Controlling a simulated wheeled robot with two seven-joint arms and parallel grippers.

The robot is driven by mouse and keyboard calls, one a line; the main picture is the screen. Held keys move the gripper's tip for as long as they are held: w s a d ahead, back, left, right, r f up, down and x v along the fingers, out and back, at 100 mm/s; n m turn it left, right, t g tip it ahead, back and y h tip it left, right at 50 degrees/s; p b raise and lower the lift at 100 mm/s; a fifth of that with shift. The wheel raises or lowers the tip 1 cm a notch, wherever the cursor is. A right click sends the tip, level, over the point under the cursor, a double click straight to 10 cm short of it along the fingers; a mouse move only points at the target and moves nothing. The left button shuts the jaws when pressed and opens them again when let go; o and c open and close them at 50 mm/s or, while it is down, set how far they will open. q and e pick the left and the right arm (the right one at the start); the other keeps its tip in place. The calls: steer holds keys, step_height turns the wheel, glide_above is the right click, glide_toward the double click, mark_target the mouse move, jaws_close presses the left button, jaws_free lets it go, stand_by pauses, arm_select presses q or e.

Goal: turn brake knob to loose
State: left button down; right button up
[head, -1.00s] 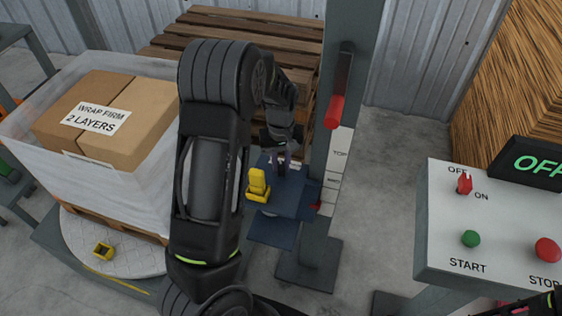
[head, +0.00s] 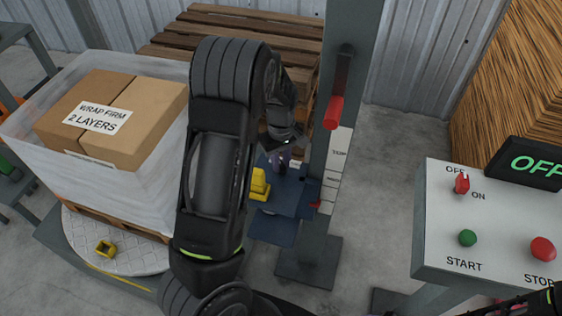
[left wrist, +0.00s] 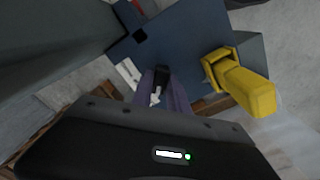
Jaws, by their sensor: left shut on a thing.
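The blue carriage (head: 290,197) sits low on the grey mast (head: 347,120); it also fills the upper middle of the left wrist view (left wrist: 180,45). My left gripper (head: 281,160) points down at the carriage. In the left wrist view its purple fingers (left wrist: 162,95) are closed around a small black knob (left wrist: 162,74) with a white mark, which looks like the brake knob. A white label (left wrist: 128,72) lies beside it, its words unreadable. The head view hides the knob behind my gripper.
A yellow part (head: 259,185) stands on the carriage close beside my left gripper. A wrapped pallet load (head: 110,190) stands on the turntable at left. A red handle (head: 335,112) is on the mast. A control panel (head: 440,215) with switch and buttons is at right.

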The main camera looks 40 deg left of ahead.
mark_target(281, 165)
arm_select(q)
steer(key=c, duration=1.3)
jaws_free()
step_height(281, 165, up, 8)
steer(key=shift+f, duration=0.1)
steer(key=shift+f, duration=0.1)
